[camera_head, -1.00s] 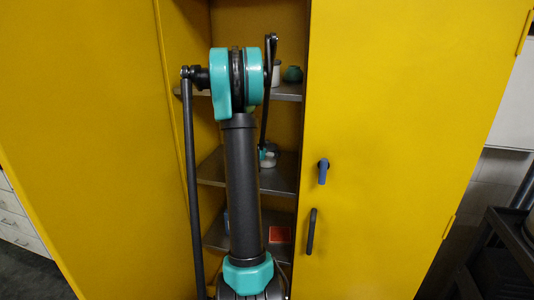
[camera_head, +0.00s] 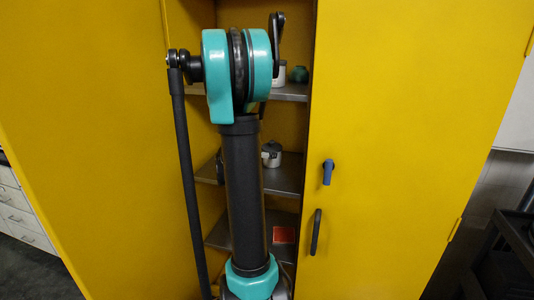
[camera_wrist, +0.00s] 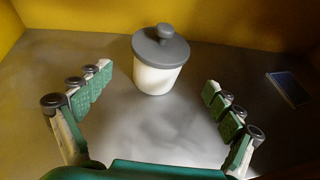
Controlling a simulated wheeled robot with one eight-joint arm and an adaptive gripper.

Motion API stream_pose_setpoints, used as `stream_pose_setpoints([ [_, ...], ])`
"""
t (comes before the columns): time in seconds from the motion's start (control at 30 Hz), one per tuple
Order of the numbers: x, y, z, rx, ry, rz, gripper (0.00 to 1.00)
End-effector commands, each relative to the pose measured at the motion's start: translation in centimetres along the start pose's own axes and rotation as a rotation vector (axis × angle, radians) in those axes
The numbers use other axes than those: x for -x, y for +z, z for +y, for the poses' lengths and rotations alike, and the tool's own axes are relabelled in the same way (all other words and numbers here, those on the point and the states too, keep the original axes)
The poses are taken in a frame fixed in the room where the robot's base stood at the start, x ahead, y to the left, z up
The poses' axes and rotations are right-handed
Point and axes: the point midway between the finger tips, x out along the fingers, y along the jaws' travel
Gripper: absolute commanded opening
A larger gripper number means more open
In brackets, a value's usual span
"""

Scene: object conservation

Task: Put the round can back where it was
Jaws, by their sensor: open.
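A white round can (camera_wrist: 157,75) with a grey knobbed lid stands upright on a grey metal shelf (camera_wrist: 110,130) in the wrist view. My gripper (camera_wrist: 157,84) is open. Its fingers reach out on either side, with the can ahead in the gap, near the level of the fingertips. I see no finger touching it. In the head view the can (camera_head: 271,154) stands on the middle shelf of the yellow cabinet, just right of my arm. My arm hides the middle of the cabinet, and the gripper cannot be made out there.
A dark blue flat object (camera_wrist: 288,88) lies on the shelf at right in the wrist view. The upper shelf holds a green jar (camera_head: 300,75) and a partly hidden white item. A red flat item (camera_head: 284,235) is on the lower shelf. The yellow door (camera_head: 410,150) stands at right.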

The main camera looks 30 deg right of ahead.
Motion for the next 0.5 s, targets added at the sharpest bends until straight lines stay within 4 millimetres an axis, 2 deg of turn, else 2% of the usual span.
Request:
stream_pose_setpoints([
  [0.1, 1.3, 0.0, 0.1, -0.001, 0.001, 0.0, 0.92],
  [0.37, 2.3, -0.2, 0.0, -0.019, 0.002, 0.007, 0.92],
  [0.47, 3.6, -1.3, 0.0, -0.129, 0.011, 0.045, 0.92],
  [0.5, 4.6, -2.1, 0.0, -0.206, 0.017, 0.073, 0.92],
])
